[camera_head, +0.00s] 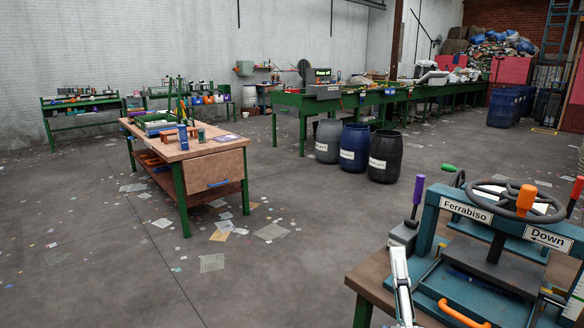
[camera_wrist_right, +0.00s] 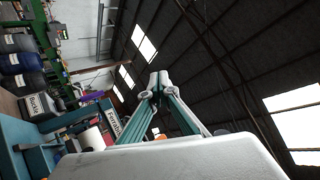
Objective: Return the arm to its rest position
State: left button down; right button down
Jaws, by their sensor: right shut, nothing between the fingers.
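My right gripper (camera_head: 398,258) shows at the lower right of the head view as a narrow white and grey shape. It points up, in front of the press table, and seems apart from the press. In the right wrist view its fingers (camera_wrist_right: 158,82) meet at the tips, with nothing between them, against the dark roof. My left gripper is in neither view. Most of my right arm is hidden.
A blue press (camera_head: 480,235) with a handwheel (camera_head: 506,200) stands on a table close at the right. A wooden workbench (camera_head: 215,145) stands at the left. Several barrels (camera_head: 385,157) stand by the green sorting belt (camera_head: 292,99). The littered floor between is open.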

jog(key=s+a+f+n+g+y+p, duration=0.1)
jog(key=s+a+f+n+g+y, duration=0.2)
jog(key=f+n, duration=0.6)
jog(key=s+a+f+n+g+y+p, duration=0.1)
jog(key=f+n+g+y, duration=0.35)
jog(key=f, duration=0.95)
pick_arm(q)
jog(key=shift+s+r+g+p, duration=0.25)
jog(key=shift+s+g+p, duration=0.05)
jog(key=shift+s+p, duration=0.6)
pick_arm(e)
jog(key=s+d+f+n+g+h, duration=0.1)
jog(key=s+d+f+n+g, duration=0.1)
jog(key=s+f, duration=0.5)
jog(key=s+d+f+n+g+h, duration=0.1)
jog(key=s+f+n+g+h, duration=0.1)
jog(key=s+f+n+g, duration=0.3)
jog(key=s+f+g, duration=0.1)
jog(key=s+f, duration=0.2)
jog(key=f, duration=0.3)
jog(key=shift+d+f, duration=0.4)
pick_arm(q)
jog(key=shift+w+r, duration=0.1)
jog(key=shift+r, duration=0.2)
pick_arm(e)
jog(key=shift+h, duration=0.25)
